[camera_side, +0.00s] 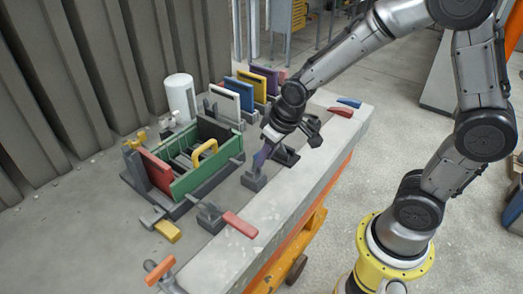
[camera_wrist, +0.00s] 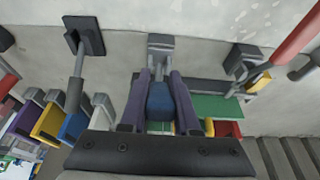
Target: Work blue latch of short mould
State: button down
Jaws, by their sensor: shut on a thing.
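The mould (camera_side: 200,178) stands on the table in the side view, with a green near wall, a red end panel (camera_side: 157,170) and a yellow handle (camera_side: 205,152). Part of its green wall also shows in the wrist view (camera_wrist: 215,107). My gripper (camera_side: 262,157) is low over the table, just right of the mould. In the wrist view its two purple-grey fingers (camera_wrist: 160,103) are closed on either side of the blue latch handle (camera_wrist: 160,98). The latch's grey base (camera_wrist: 160,46) shows beyond the fingertips. In the side view my gripper largely hides the blue handle.
Colored panels, white (camera_side: 225,101), yellow (camera_side: 253,88) and purple (camera_side: 265,79), stand upright behind the mould near a white cylinder (camera_side: 180,97). A red-handled latch (camera_side: 240,225) and a yellow-handled latch (camera_side: 167,232) lie in front. Loose red (camera_side: 340,111) and blue (camera_side: 349,102) pieces lie at the far right.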

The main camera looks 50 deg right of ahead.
jog(key=shift+s+f+t, duration=0.4)
jog(key=shift+s+t, duration=0.15)
jog(key=shift+t, duration=0.4)
jog(key=shift+s+f+t, duration=0.4)
jog(key=shift+s+t, duration=0.15)
jog(key=shift+t, duration=0.4)
jog(key=shift+s+f+t, duration=0.15)
jog(key=shift+f+t, duration=0.05)
jog(key=shift+t, duration=0.1)
jog(key=c, duration=0.6)
grip_release()
jog(key=shift+c, duration=0.2)
jog(key=shift+s, duration=0.1)
jog(key=v, duration=1.3)
jog(key=shift+s+r, duration=0.15)
jog(key=shift+r, duration=0.15)
jog(key=shift+c, duration=0.3)
